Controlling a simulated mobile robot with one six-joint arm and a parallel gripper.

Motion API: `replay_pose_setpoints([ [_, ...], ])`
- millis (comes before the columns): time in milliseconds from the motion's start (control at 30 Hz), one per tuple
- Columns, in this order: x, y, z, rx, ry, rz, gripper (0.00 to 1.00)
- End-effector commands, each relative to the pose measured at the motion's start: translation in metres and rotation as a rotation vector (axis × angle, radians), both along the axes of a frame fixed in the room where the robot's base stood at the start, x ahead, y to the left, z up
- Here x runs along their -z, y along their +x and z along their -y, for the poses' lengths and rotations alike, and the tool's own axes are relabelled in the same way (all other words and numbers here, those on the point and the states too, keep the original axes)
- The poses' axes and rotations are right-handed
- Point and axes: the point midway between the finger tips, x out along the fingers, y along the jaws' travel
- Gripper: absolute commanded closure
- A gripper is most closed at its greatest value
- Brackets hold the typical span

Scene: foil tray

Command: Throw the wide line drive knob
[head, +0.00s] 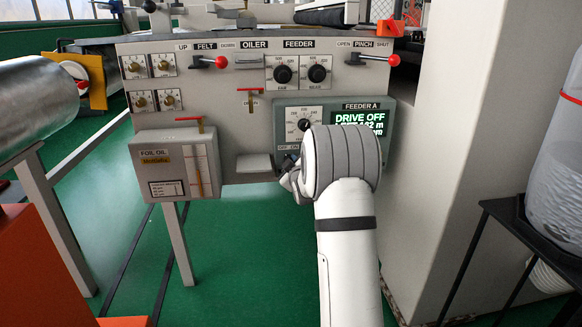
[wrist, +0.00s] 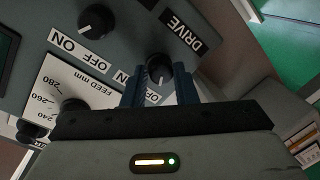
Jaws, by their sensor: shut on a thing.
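A small black knob (wrist: 158,62) with a white pointer mark sits on the grey panel (wrist: 215,25) next to a black DRIVE label (wrist: 180,30). My gripper (wrist: 158,84) is shut on this knob, one blue finger on each side. Its ON and OFF labels are partly hidden by the fingers. In the head view my gripper (head: 289,180) is at the lower left of the FEEDER A panel (head: 346,104), and my arm hides the knob. The green display (head: 358,120) reads DRIVE OFF, its lower lines partly covered.
A second black knob (wrist: 97,20) with ON and OFF labels is close by. A FEED mm dial (wrist: 72,108) lies beside my gripper. The FOIL OIL box (head: 176,168) stands left of my arm, and a pale pillar (head: 445,150) stands right.

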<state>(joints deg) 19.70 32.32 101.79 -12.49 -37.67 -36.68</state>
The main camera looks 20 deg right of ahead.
Motion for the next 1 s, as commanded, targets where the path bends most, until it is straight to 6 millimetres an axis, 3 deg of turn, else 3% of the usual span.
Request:
replay_pose_setpoints([
  [333,-0.002,0.001,-0.001,-0.003,-0.004,0.003,0.97],
  [367,-0.002,0.001,-0.002,-0.003,-0.004,0.003,0.73],
  [600,-0.001,0.001,-0.001,-0.001,-0.003,0.001,0.53],
  [867,-0.001,-0.001,0.0,0.0,-0.002,0.001,0.53],
  [1000,-0.005,-0.013,-0.002,0.001,-0.001,0.0,0.53],
])
